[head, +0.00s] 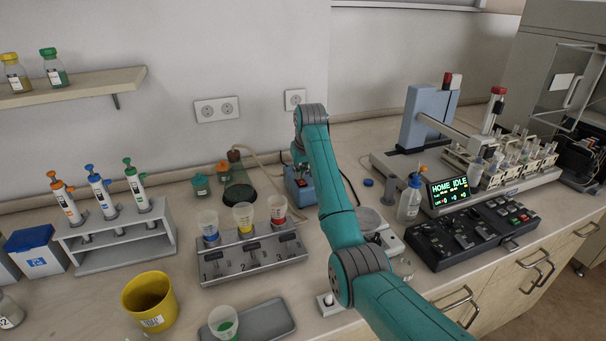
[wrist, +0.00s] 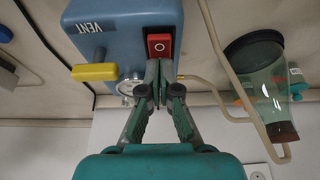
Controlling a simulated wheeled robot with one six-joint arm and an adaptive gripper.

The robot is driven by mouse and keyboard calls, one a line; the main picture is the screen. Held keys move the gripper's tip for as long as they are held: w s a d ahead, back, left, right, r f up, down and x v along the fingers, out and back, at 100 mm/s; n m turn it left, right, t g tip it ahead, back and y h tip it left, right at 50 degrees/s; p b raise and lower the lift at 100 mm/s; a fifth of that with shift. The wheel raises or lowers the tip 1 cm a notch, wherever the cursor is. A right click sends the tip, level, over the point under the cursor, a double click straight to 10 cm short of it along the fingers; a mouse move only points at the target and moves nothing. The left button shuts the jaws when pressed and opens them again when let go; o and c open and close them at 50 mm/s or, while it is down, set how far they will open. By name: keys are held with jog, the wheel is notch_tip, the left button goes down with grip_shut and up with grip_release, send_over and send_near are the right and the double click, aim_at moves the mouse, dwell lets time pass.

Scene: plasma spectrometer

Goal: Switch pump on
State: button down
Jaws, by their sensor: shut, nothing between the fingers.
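The pump is a blue box (wrist: 120,30) with a VENT label, a yellow lever (wrist: 95,72) and a round gauge (wrist: 128,86), partly behind my gripper. Its red rocker switch (wrist: 159,45) shows a white round mark. My gripper (wrist: 158,68) is shut and empty, its fingertips at the lower edge of the switch in the wrist view. I cannot tell whether they touch it. In the head view the pump (head: 300,190) stands on the bench near the wall, partly hidden by my arm. My gripper's fingertips are not clear there.
A glass flask (wrist: 262,85) with a beige hose stands beside the pump. A numbered rack with cups (head: 255,258) is in front. A wash bottle (head: 410,200) and a black control panel (head: 472,232) stand to the right of my arm.

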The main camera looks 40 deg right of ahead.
jog(key=shift+s, duration=0.15)
jog(key=shift+w+f, duration=0.1)
jog(key=shift+w, duration=0.1)
jog(key=shift+s, duration=0.15)
jog(key=shift+s+a, duration=0.2)
jog(key=shift+s, duration=0.45)
